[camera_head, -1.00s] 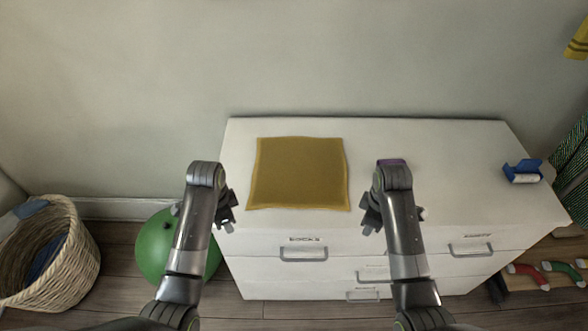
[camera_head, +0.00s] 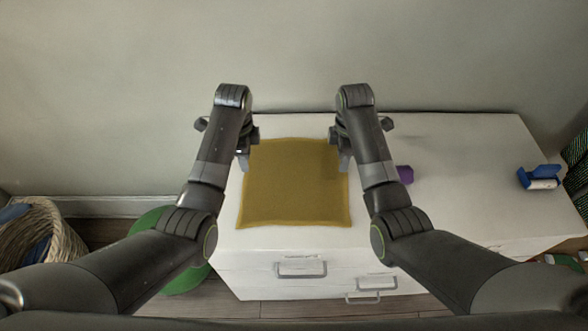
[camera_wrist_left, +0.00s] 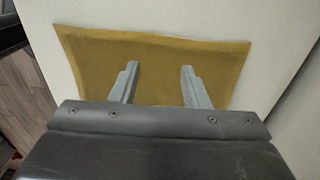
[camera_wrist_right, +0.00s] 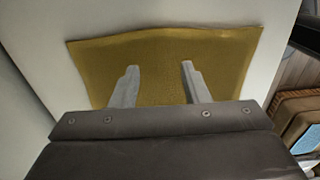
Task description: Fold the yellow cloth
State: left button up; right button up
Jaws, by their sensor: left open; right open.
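The yellow cloth (camera_head: 296,185) lies flat and spread out on top of the white dresser. My left gripper (camera_head: 243,160) is open and empty at the cloth's far left corner. My right gripper (camera_head: 345,160) is open and empty at the far right corner. In the left wrist view the open fingers (camera_wrist_left: 157,80) are over the cloth (camera_wrist_left: 100,60). In the right wrist view the open fingers (camera_wrist_right: 158,80) are also over the cloth (camera_wrist_right: 225,55). I cannot tell whether the fingertips touch it.
The white dresser (camera_head: 450,200) has free room right of the cloth. A purple object (camera_head: 405,174) lies near my right forearm, and a blue-and-white object (camera_head: 540,178) sits at the right end. The wall (camera_head: 300,50) is close behind. A wicker basket (camera_head: 60,235) stands on the floor at left.

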aim_at(250, 180)
pick_arm(q)
jog(key=f, duration=0.2)
jog(key=s+f, duration=0.1)
jog(key=shift+f, duration=0.35)
pick_arm(e)
jog(key=f, duration=0.2)
jog(key=s+f, duration=0.1)
jog(key=shift+f, duration=0.35)
pick_arm(q)
jog(key=f, duration=0.3)
jog(key=shift+w+f, duration=0.15)
jog(key=shift+w, duration=0.05)
pick_arm(e)
jog(key=f, duration=0.3)
jog(key=shift+w+f, duration=0.15)
jog(key=shift+w, duration=0.05)
pick_arm(q)
jog(key=shift+s, duration=0.1)
pick_arm(e)
jog(key=shift+s, duration=0.1)
pick_arm(q)
jog(key=shift+f, duration=0.2)
pick_arm(e)
jog(key=shift+f, duration=0.2)
pick_arm(q)
jog(key=shift+r, duration=0.1)
grip_shut()
pick_arm(e)
grip_shut()
